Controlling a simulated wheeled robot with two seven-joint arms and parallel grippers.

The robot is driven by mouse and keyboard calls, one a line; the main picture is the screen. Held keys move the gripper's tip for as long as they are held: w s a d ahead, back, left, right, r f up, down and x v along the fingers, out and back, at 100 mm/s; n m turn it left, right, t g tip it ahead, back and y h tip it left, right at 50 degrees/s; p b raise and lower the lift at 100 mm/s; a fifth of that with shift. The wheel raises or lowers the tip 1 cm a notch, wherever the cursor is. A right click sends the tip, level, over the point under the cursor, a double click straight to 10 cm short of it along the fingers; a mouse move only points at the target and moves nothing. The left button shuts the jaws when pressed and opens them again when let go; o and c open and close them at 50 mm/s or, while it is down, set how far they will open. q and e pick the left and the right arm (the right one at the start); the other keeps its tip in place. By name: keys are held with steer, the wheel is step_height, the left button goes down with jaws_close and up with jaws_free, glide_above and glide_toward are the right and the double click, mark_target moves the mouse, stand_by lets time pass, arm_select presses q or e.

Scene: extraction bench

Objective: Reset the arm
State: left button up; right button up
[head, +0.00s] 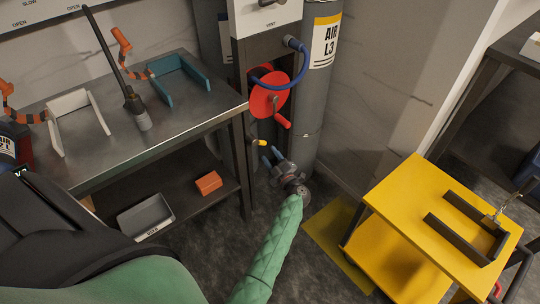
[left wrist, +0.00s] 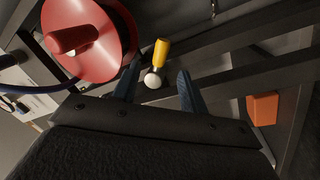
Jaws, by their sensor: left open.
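My left gripper (head: 270,156) is at the end of the green-sleeved arm, low in front of the grey cylinder and below the red reel. Its two blue fingers are apart, and it also shows in the left wrist view (left wrist: 158,88). A yellow handle (left wrist: 161,53) with a white round end shows between the fingertips in that view, and I see no finger closed on it. The yellow handle also shows in the head view (head: 259,142), just beyond the fingertips. My right gripper is not in view.
The red reel (head: 269,91) with a blue hose hangs beside the grey cylinder (head: 318,70). A metal bench (head: 190,125) stands left, with an orange block (head: 208,183) and grey bin (head: 145,216) on its lower shelf. A yellow cart (head: 405,205) stands right. Dark floor lies between.

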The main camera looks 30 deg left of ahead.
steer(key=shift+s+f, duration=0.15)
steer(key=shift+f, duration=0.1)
